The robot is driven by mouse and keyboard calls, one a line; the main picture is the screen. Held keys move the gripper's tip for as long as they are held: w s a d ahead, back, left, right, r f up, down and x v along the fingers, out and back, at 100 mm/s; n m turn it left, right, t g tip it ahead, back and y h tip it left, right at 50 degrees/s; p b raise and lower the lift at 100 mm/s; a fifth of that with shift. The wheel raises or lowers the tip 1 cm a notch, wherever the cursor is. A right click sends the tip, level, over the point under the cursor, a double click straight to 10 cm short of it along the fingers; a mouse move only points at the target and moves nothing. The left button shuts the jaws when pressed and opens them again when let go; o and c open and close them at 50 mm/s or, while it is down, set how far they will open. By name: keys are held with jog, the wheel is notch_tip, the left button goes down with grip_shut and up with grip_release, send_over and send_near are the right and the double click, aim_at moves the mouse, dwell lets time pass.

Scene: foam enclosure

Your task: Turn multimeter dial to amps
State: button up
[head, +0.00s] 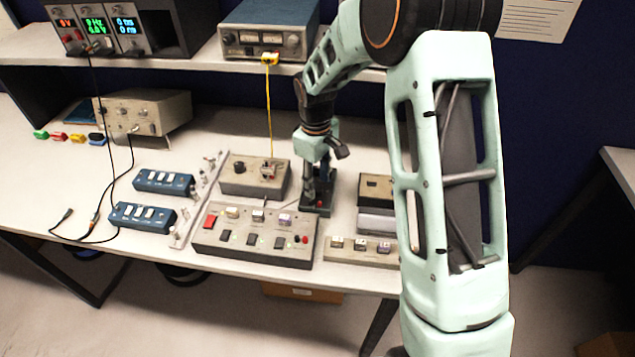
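My gripper (318,182) points down over a small dark device (317,209) with a red spot, at the right of the cluster of boxes on the bench. The fingers look dark against it, so I cannot tell whether they touch it or are open. This device may be the multimeter, but its dial is hidden or too small to make out. Just left is a grey box (255,190) with a black knob (240,167) and a yellow lead (269,110) plugged in.
A grey switch panel (256,250) with a red button stands in front, and a low button strip (362,251) lies right of it. A dark-topped box (375,190) stands close right of my gripper. Blue switch boxes (143,217) lie left. A shelf (200,66) holds instruments behind.

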jog(key=shift+f, duration=0.8)
jog(key=shift+c, duration=0.5)
grip_shut()
